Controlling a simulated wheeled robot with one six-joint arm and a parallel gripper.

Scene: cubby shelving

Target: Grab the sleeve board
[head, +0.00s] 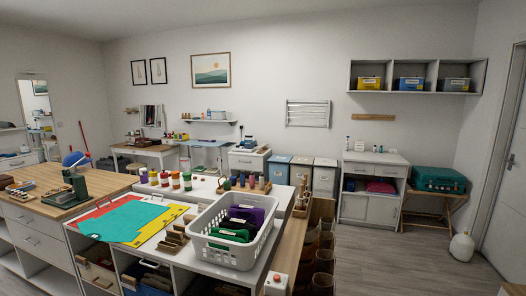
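I cannot pick out a sleeve board with certainty in the head view. A narrow light-blue board-like top (205,143) on thin legs stands against the back wall, but it is too small and far to tell what it is. My gripper is not in view.
A white cutting counter (270,262) fills the near middle, with a white basket (213,249) of folded cloth and a teal sheet (125,220) on it. A wooden-topped bench (30,199) stands left. A white cabinet (370,205) and a teal case (438,179) are right. Grey floor (400,260) is clear at the right.

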